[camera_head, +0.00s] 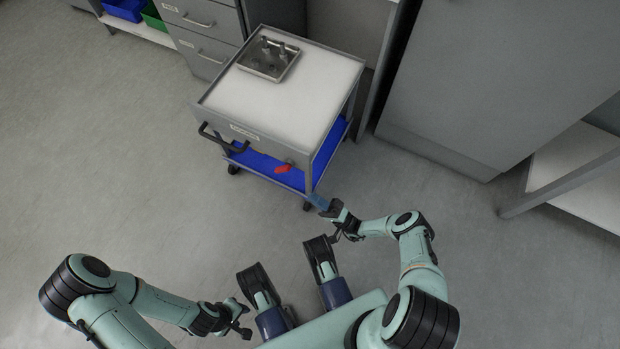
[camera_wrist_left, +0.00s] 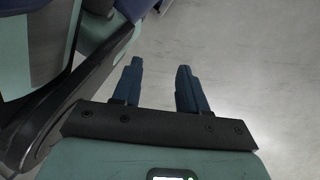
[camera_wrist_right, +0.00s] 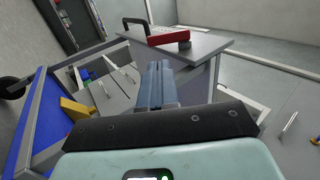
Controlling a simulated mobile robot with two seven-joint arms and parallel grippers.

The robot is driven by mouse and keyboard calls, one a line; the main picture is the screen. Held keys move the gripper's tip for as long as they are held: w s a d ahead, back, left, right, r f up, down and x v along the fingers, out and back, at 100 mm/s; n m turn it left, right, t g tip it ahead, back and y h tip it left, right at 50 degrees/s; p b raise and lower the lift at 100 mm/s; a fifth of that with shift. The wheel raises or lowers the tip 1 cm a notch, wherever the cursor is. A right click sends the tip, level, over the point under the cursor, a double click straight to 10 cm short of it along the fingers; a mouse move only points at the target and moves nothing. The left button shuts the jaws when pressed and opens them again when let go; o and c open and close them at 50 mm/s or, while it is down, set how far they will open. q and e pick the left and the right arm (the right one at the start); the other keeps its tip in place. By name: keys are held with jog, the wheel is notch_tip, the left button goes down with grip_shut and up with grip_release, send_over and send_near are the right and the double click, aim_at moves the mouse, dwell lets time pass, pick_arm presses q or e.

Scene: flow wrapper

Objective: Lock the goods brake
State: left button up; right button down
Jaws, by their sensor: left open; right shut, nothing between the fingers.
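A grey cart (camera_head: 280,100) with a white top stands ahead of me. A red lever (camera_head: 285,168), which I take for the goods brake, sticks out from its front near the right corner. It also shows in the right wrist view (camera_wrist_right: 168,38), beyond my fingertips. My right gripper (camera_head: 319,202) is shut and empty, near the cart's front right corner and apart from the lever. In the right wrist view its blue fingers (camera_wrist_right: 157,82) are together. My left gripper (camera_head: 243,322) is open and empty, low and far from the cart; its fingers (camera_wrist_left: 159,80) are spread above the floor.
The cart has a black handle (camera_head: 222,137) at its front left, a blue lower shelf (camera_head: 262,164) and a metal tray (camera_head: 268,59) on top. Grey cabinets (camera_head: 205,20) stand behind it. A white-topped table (camera_head: 580,170) stands at right. The floor at left is clear.

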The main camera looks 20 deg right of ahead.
aim_at(284, 167)
pick_arm(q)
jog(key=shift+s+f+b, duration=0.25)
jog(key=shift+s+b, duration=0.1)
jog(key=shift+s, duration=0.2)
pick_arm(e)
jog(key=x, duration=1.2)
